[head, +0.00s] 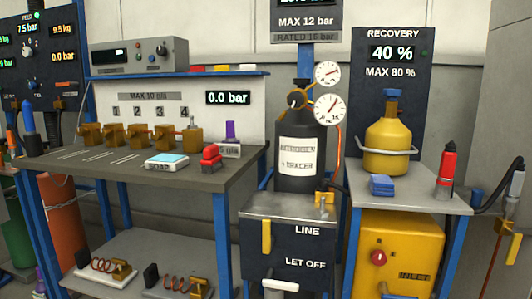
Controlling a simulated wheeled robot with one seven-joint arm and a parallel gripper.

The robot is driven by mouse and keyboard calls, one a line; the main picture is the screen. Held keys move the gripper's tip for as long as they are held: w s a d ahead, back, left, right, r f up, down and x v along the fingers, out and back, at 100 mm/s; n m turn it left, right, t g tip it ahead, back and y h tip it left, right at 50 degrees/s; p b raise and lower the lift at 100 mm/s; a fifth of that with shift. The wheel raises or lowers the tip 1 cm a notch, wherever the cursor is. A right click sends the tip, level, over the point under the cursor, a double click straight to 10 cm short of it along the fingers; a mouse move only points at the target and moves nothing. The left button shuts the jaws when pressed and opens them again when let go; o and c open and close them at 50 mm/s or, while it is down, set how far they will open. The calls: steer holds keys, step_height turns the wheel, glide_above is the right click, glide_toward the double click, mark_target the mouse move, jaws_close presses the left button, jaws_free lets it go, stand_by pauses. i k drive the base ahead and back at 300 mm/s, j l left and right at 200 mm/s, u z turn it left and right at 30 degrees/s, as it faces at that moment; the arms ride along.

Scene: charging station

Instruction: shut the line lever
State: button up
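The line lever (266,236) is a yellow bar standing upright on the front of a dark box, left of the word LINE. The dark box (318,258) has a grey top and stands in the middle of the head view. Below, beside the words LET OFF, a pale handle (280,285) lies level near the bottom edge. My gripper is not in view.
A dark nitrogen cylinder (299,190) with two round gauges stands behind the box. Left is a bench (200,183) with several brass fittings. Right is a grey table (420,201) with a yellow recovery cylinder (388,138), a blue cloth-like item (381,185) and a red bottle (446,172).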

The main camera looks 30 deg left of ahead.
mark_target(268, 241)
steer(key=u, duration=1.4)
